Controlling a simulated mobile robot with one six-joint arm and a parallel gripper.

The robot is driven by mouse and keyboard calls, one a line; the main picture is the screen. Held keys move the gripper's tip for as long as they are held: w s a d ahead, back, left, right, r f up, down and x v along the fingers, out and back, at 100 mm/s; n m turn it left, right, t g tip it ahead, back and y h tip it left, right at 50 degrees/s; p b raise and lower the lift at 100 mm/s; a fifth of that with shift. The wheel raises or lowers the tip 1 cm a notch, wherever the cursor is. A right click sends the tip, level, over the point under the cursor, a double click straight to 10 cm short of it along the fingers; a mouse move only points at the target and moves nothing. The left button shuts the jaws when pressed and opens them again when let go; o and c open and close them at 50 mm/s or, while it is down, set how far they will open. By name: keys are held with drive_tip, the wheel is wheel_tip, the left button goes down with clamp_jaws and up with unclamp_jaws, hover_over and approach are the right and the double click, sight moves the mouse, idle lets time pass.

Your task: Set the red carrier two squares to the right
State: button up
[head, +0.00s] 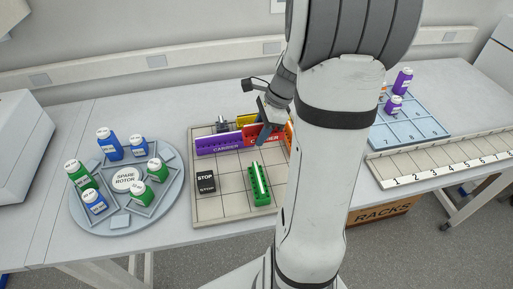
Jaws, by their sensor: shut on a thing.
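The red carrier (259,138), a long upright block with white lettering, stands at the back part of the squared board (208,213). My gripper (267,124) is at its top right part and is shut on it. My arm covers the right side of the board, so the squares there are hidden. I cannot tell whether the carrier touches the board or hangs just above it. A purple carrier (219,145) stands directly to its left. Yellow (246,120) and orange (289,136) carriers show behind it and to its right, partly hidden.
A green carrier (260,186) and a black STOP block (205,182) stand on the front squares. A round spare rotor (125,215) with several bottles is at left. A blue numbered tray (425,132) and a numbered strip (450,168) are at right.

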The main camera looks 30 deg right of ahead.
hover_over(255, 159)
drive_tip(key=d, duration=0.1)
drive_tip(key=f, duration=0.4)
drive_tip(key=shift+d+f, duration=0.2)
wheel_tip(255, 159, down, 4)
drive_tip(key=shift+f, duration=0.1)
drive_tip(key=shift+s, duration=0.1)
